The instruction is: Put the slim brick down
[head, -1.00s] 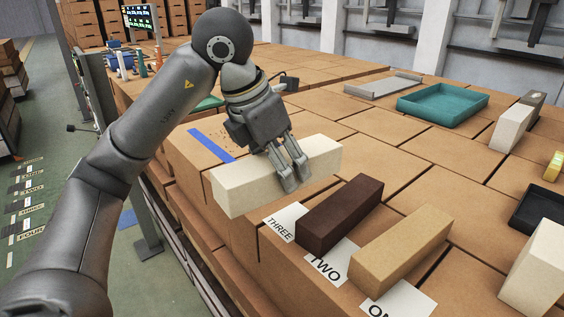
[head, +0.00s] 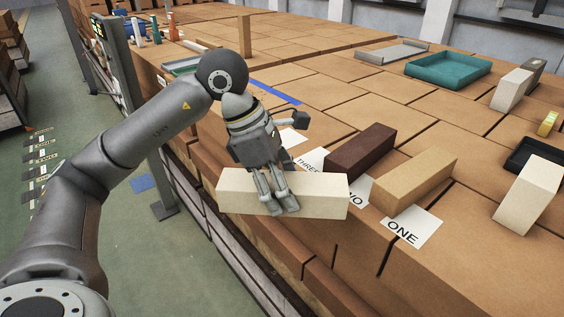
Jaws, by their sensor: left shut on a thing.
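A long cream brick (head: 325,196) is held crosswise in my left gripper (head: 281,207), whose fingers are shut on it near its middle. It shows roughly level by the near left edge of the brick-stacked surface (head: 320,235); I cannot tell how high it is above it. A dark brown brick (head: 360,152) lies beyond it to the right, by the card marked THREE (head: 311,159) and the partly hidden TWO card (head: 357,190). A tan brick (head: 415,187) lies behind the ONE card (head: 411,228). My right gripper is not in view.
A blue strip (head: 275,92) lies behind the gripper. A teal tray (head: 447,70) and a grey tray (head: 392,51) stand farther back. White blocks (head: 527,196) (head: 511,90) and a black tray (head: 534,153) are at the right. Floor lies left of the edge.

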